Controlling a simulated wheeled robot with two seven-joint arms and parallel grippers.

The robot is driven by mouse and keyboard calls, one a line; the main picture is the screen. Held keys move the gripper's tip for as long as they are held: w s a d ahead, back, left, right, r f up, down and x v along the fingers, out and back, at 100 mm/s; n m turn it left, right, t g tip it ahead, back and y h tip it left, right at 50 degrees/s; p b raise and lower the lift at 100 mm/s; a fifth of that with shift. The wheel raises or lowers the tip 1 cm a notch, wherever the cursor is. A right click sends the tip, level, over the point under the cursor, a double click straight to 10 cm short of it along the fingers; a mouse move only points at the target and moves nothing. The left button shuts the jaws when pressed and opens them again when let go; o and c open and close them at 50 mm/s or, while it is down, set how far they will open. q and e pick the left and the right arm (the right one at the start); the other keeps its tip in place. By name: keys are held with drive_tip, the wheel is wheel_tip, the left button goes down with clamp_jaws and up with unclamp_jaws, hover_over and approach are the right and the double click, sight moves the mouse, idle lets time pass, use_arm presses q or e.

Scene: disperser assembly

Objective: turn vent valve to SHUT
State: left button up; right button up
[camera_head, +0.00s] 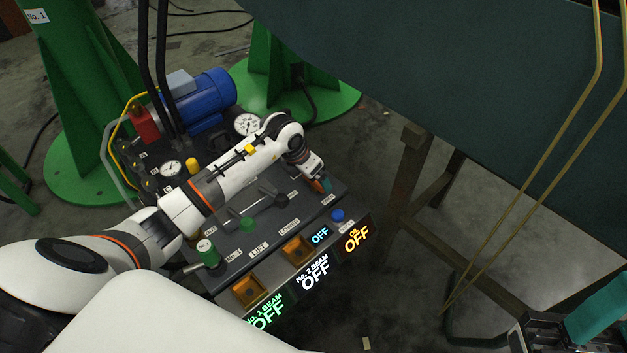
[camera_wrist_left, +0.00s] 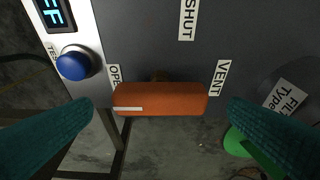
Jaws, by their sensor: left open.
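The vent valve's orange handle (camera_wrist_left: 160,100) lies level in the left wrist view, with the white mark at its left end beside the OPEN label (camera_wrist_left: 114,76). The SHUT label (camera_wrist_left: 187,18) is above it and the VENT label (camera_wrist_left: 222,77) is at its right end. My left gripper (camera_wrist_left: 160,112) is open, its teal fingers on either side of the handle with visible gaps. In the head view my left gripper (camera_head: 321,184) is over the console's right end and hides most of the valve. My right gripper (camera_head: 592,322) is partly seen at the bottom right corner; its jaw opening is unclear.
The console (camera_head: 262,225) carries levers, a blue test button (camera_head: 338,215), orange switches (camera_head: 297,250) and OFF displays. Gauges (camera_head: 246,124) and a blue motor (camera_head: 205,100) stand behind. A green stand (camera_head: 285,85) and a wooden trestle (camera_head: 408,170) are nearby.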

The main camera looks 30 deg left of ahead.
use_arm(q)
drive_tip(key=shift+b+x, duration=0.3)
drive_tip(key=shift+x, duration=1)
drive_tip(key=c, duration=1)
